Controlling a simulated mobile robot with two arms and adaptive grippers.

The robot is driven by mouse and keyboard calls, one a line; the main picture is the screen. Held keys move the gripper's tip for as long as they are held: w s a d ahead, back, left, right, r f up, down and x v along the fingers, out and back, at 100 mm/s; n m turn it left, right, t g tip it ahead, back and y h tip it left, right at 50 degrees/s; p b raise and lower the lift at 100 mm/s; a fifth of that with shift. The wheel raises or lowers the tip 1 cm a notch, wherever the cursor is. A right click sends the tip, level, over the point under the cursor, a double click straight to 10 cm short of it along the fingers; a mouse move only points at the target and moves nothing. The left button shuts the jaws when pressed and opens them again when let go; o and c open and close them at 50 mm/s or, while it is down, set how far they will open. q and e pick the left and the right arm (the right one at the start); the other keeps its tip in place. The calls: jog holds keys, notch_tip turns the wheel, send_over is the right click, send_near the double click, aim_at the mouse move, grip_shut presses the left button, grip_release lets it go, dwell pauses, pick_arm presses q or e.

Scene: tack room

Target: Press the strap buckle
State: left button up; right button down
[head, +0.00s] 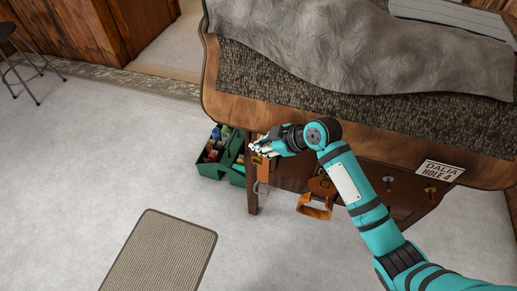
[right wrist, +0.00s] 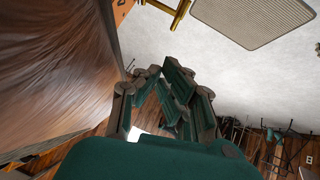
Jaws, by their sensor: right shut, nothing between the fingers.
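A tan leather strap (head: 263,163) with a metal buckle (head: 261,188) hangs on the front of the wooden table, near its left leg. My right gripper (head: 260,147) is at the top of this strap, partly covering it; I cannot tell whether they touch. In the right wrist view, the gripper's green and grey fingers (right wrist: 168,68) are shut and empty. Orange strap leather and a brass-coloured metal piece (right wrist: 180,12) show at the top of that view, beyond the fingers. My left gripper is not in view.
The wooden table (head: 225,110) overhangs the strap, with a grey cloth (head: 350,45) on it. An orange stirrup (head: 314,207) hangs right of the strap, near a sign (head: 440,171). A green tote (head: 210,168) stands behind the leg. A mat (head: 160,255) lies on open floor.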

jog(key=f, duration=0.2)
jog(key=w+f, duration=0.1)
jog(key=shift+a+f+p, duration=0.3)
jog(key=shift+a+f, duration=0.05)
jog(key=shift+w+d+f, duration=0.1)
jog(key=shift+w+f, duration=0.05)
jog(key=shift+f, duration=0.45)
jog(key=shift+f, duration=0.1)
